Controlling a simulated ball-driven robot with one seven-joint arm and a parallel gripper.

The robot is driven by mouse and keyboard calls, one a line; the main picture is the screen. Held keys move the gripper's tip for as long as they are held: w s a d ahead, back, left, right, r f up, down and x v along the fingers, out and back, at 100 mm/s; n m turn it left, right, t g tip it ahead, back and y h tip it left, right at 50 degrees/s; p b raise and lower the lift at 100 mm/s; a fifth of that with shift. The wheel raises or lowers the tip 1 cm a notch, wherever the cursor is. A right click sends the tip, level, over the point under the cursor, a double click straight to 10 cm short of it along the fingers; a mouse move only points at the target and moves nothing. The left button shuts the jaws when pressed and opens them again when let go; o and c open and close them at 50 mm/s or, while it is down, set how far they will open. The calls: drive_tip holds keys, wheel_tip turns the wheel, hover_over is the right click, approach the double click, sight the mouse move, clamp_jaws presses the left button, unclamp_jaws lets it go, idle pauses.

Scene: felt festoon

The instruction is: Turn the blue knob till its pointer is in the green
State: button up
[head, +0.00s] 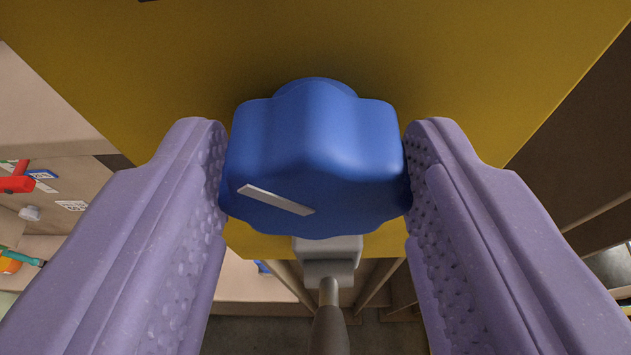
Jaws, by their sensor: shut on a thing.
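The blue knob (318,150) has a lobed rim and sits on a yellow panel (440,60) in the middle of the head view. A pale pointer strip (275,199) lies on its face, left of centre, sloping down to the right. My gripper (315,170) is shut on the knob, with one purple finger against its left side and one against its right side. No green zone shows on the visible part of the panel; a short dark mark shows at the top edge.
A grey fitting (328,262) with a rod shows below the knob. At the left are shelves with small things, among them a red object (17,184) and a white one (30,213). Brown boards (590,130) stand at the right.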

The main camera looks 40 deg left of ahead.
drive_tip(key=shift+f, duration=0.1)
drive_tip(key=m+y+b, duration=0.1)
drive_tip(key=m+b, duration=0.1)
drive_tip(key=b, duration=0.1)
drive_tip(key=shift+w+d+f+g, duration=0.1)
drive_tip(key=shift+d+f+g, duration=0.05)
drive_tip(key=shift+g, duration=0.25)
drive_tip(key=m+y+b, duration=0.1)
drive_tip(key=m, duration=0.1)
drive_tip(key=m+y+b, duration=0.1)
drive_tip(key=m+b, duration=0.1)
drive_tip(key=shift+w+d+f+g+y+b, duration=0.1)
drive_tip(key=shift+d+g+y+b, duration=0.1)
drive_tip(key=shift+g+y+b, duration=0.15)
drive_tip(key=m+y+b, duration=0.1)
drive_tip(key=m+b, duration=0.1)
drive_tip(key=m, duration=0.1)
drive_tip(key=shift+d+f+m+y+b, duration=0.1)
drive_tip(key=shift+f+m+y+b, duration=0.1)
drive_tip(key=shift+m+y+b, duration=0.15)
drive_tip(key=shift+w+f+m+y+b, duration=0.1)
drive_tip(key=shift+m+y+b, duration=0.6)
drive_tip(key=shift+m+b, duration=0.65)
drive_tip(key=shift+m, duration=0.4)
drive_tip(key=o, duration=1)
drive_tip(key=shift+o, duration=0.2)
